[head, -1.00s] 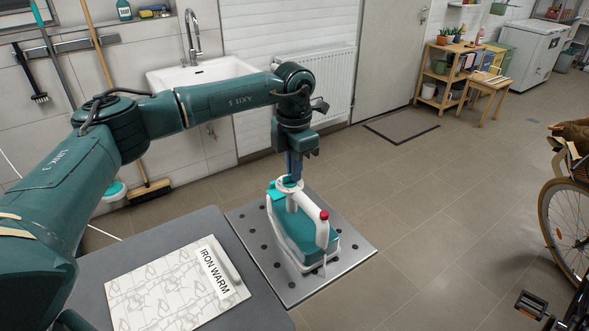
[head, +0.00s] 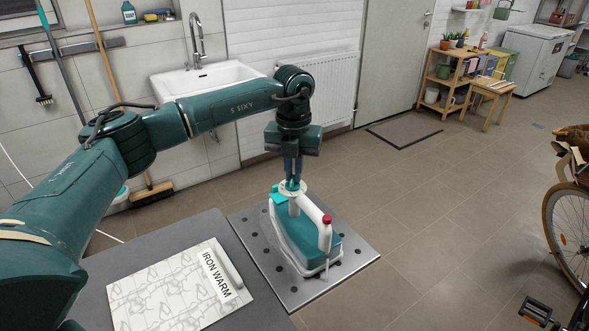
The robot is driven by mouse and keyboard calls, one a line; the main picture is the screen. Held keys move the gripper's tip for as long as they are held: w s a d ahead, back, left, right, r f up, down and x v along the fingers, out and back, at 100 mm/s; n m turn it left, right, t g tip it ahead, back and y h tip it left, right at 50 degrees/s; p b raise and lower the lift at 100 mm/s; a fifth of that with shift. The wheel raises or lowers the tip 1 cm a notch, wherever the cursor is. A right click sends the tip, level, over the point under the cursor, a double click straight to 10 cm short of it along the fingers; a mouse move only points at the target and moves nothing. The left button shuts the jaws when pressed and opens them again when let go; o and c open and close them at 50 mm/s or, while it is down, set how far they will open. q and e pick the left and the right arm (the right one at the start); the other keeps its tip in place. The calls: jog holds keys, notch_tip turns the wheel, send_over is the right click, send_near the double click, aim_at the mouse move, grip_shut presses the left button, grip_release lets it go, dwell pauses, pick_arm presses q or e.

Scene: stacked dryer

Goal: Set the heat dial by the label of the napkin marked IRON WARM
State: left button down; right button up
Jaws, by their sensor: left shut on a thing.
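The iron (head: 309,245) is teal and white with a red button on its handle. It stands on a perforated metal plate (head: 352,264). My left gripper (head: 293,184) points down and is shut on the heat dial (head: 291,188) at the iron's top, which the fingers partly hide. The napkin (head: 165,293) is white with a grey line pattern and lies on the grey board left of the iron. Its printed words, IRON WARM (head: 217,274), read clearly; I make out no separate care symbol. My right gripper is not in view.
The grey ironing surface (head: 115,262) fills the lower left, beside the metal plate. A sink (head: 205,80) and a radiator (head: 318,90) are at the wall behind. A bicycle (head: 569,235) stands at the right edge. The tiled floor between is clear.

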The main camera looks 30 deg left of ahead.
aim_at(293, 175)
pick_arm(q)
jog(key=shift+r+n, duration=0.1)
jog(key=shift+n, duration=0.3)
jog(key=c, duration=1.5)
grip_release()
jog(key=shift+c, duration=0.2)
notch_tip(293, 175, up, 13)
jog(key=b, duration=0.1)
jog(key=shift+b, duration=0.3)
